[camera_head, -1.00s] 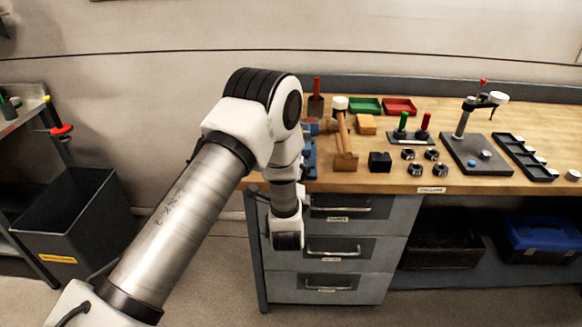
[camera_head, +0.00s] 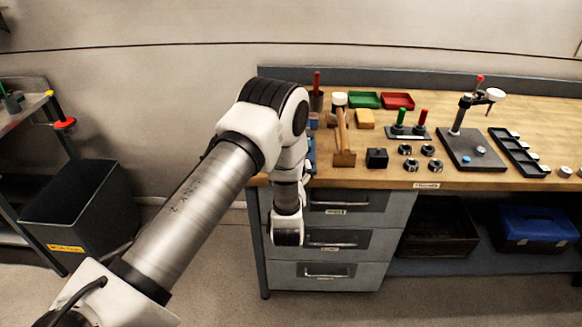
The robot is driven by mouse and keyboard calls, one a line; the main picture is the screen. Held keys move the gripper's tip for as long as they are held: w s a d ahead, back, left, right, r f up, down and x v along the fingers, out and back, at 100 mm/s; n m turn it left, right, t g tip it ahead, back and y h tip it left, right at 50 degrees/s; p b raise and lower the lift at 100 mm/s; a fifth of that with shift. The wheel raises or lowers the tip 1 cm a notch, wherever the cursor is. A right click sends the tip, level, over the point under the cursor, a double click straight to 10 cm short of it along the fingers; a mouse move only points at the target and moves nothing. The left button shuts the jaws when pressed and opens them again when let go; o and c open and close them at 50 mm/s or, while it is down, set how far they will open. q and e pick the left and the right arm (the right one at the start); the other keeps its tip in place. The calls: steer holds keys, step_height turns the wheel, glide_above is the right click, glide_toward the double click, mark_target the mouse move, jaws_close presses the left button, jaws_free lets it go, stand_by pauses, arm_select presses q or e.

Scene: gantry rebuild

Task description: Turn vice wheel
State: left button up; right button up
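A blue part (camera_head: 312,122), which may be the vice, shows in slivers at the left end of the workbench, beside my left arm. Most of it is behind that arm, and no vice wheel can be made out. My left arm comes in from the lower left, bends at the elbow and hangs down in front of the drawers. Its gripper is hidden behind the wrist, so its fingers do not show. My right arm and gripper are not in view.
The workbench (camera_head: 460,178) carries a wooden mallet (camera_head: 343,140), a black block (camera_head: 377,158), green (camera_head: 364,100) and red (camera_head: 398,101) trays and a stand on a dark plate (camera_head: 470,152). A dark bin (camera_head: 85,205) stands at left. Floor between bin and drawers is clear.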

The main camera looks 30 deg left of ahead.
arm_select(q)
steer(key=shift+w+r+m, duration=0.1)
steer(key=shift+r+m, duration=0.1)
steer(key=shift+m, duration=0.4)
steer(key=o, duration=0.9)
steer(key=shift+o, duration=0.2)
steer(key=shift+f, duration=0.15)
steer(key=v, duration=1.2)
steer(key=shift+f, duration=0.1)
